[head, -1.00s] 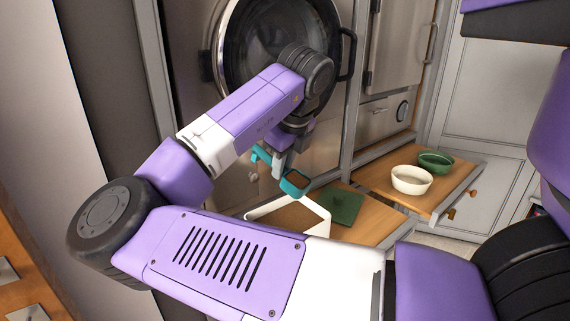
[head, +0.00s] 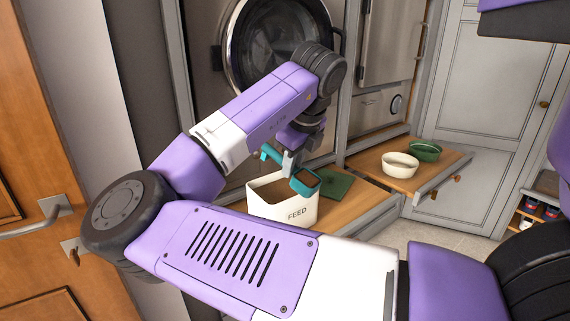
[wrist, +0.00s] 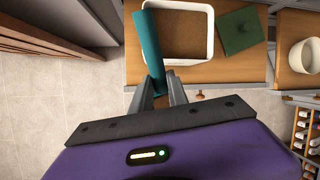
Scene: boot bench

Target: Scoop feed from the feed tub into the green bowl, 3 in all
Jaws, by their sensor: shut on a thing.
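My gripper (head: 289,162) is shut on the handle of a teal scoop (head: 305,182). The scoop's cup hangs at the right rim of the white feed tub (head: 290,212) in the head view, with brown feed showing in it. The tub, marked FEED, stands on a wooden surface. In the wrist view the teal handle (wrist: 152,52) rises from between my fingers, and brown feed (wrist: 172,35) covers the tub's inside; the cup is not clear there. The green bowl (head: 425,150) sits to the right, behind a white bowl (head: 400,164); its inside is hard to make out.
A flat green lid (head: 335,184) lies right of the tub. The bowls stand on a pulled-out wooden drawer top (head: 420,178). Steel machine fronts with a round door (head: 285,45) stand close behind. A wooden door with a handle (head: 45,212) is at the left.

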